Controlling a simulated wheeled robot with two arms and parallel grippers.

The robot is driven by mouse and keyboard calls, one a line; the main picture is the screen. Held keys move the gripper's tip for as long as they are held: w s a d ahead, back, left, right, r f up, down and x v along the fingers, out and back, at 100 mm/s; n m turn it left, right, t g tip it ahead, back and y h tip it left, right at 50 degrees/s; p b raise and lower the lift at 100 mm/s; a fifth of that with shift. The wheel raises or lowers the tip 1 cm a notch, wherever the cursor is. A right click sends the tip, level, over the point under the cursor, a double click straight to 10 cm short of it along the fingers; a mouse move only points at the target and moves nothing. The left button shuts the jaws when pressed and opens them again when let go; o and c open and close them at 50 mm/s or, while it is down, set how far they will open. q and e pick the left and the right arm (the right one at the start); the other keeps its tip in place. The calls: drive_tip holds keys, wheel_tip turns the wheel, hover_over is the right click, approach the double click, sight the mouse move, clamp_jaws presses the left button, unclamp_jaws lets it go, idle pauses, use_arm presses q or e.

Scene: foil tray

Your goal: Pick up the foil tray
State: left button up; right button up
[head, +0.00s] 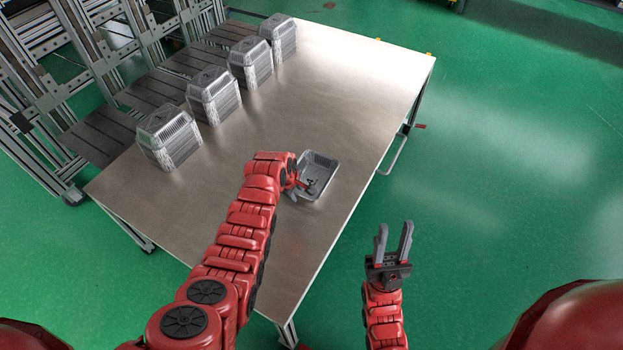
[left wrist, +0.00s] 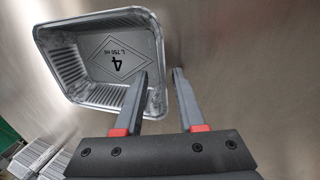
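The foil tray (head: 320,160) is a single silver rectangular container, open side up on the metal table. My left gripper (head: 305,186) is at its near side, partly hiding it in the head view. In the left wrist view the tray (left wrist: 72,75) shows a printed "4" in a diamond on its floor. There the left gripper (left wrist: 160,73) is open, with one finger over the inside of the tray and the other outside, the tray's side wall between them. It is not closed on the wall. My right gripper (head: 395,228) is open and empty, off the table over the floor.
The table (head: 345,70) is bare around the tray. Several stacks of foil trays, such as the nearest one (head: 168,138), stand along its left edge beside an aluminium rack (head: 100,60). Green floor (head: 510,150) lies free to the right.

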use_arm(q)
drive_tip(key=shift+w+d+f, duration=0.1)
drive_tip(key=shift+w+f, duration=0.05)
drive_tip(key=shift+f, duration=0.3)
clamp_jaws()
